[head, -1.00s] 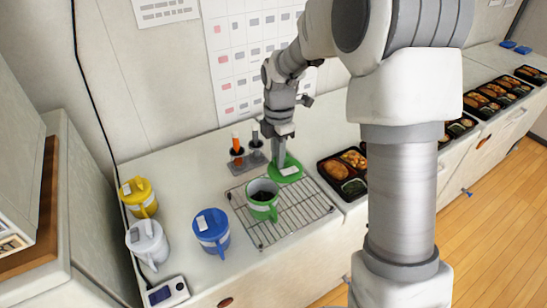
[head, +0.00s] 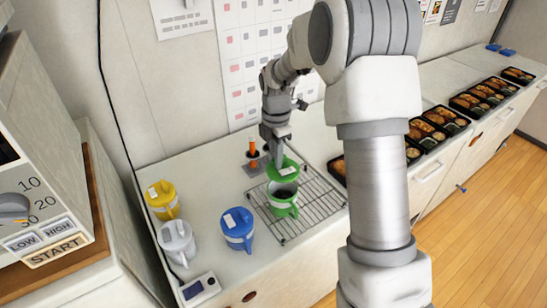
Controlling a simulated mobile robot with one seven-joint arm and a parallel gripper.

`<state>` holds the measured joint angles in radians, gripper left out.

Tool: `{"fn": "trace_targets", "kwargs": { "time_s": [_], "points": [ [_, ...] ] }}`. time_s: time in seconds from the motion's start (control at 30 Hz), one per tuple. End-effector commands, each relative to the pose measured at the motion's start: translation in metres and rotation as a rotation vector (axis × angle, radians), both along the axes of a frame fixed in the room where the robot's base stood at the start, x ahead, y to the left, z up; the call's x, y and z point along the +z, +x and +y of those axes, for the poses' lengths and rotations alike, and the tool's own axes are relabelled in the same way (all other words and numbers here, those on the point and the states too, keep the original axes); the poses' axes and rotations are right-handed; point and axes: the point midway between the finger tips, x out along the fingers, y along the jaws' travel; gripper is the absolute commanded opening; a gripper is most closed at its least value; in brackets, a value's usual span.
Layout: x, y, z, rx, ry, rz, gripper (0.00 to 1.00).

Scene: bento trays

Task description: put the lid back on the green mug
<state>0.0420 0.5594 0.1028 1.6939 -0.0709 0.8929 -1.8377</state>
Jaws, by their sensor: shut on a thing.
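The green mug (head: 284,204) stands upright on a wire rack, its top partly open with a dark inside showing. My gripper (head: 279,158) is shut on the green lid (head: 285,172). The lid is tilted and hangs at the far side of the mug's mouth, covering part of the view of the rim. I cannot tell whether the lid touches the mug. The fingertips are partly hidden by the lid.
Yellow (head: 162,200), white (head: 177,241) and blue (head: 238,229) lidded mugs stand left of the wire rack (head: 318,209). A small scale-like device (head: 201,289) lies in front. An orange-handled tool in a holder (head: 253,150) is behind. Bento trays (head: 427,134) line the right.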

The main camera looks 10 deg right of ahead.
Motion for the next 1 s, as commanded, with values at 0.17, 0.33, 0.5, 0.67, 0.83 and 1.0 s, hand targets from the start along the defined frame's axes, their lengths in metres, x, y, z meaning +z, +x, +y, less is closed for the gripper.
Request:
{"fn": "trace_targets", "kwargs": {
  "time_s": [0.17, 0.33, 0.5, 0.67, 0.83, 1.0],
  "points": [
    [-0.005, 0.0, -0.001, -0.001, 0.0, 0.0, 0.0],
    [-0.015, 0.0, 0.0, 0.0, 0.0, 0.0, 0.0],
    [-0.031, 0.0, 0.0, 0.0, 0.0, 0.0, 0.0],
    [-0.047, 0.0, 0.0, 0.0, 0.0, 0.0, 0.0],
    [-0.06, 0.0, 0.0, 0.0, 0.0, 0.0, 0.0],
    [-0.064, 0.0, 0.0, 0.0, 0.0, 0.0, 0.0]
  ]
}}
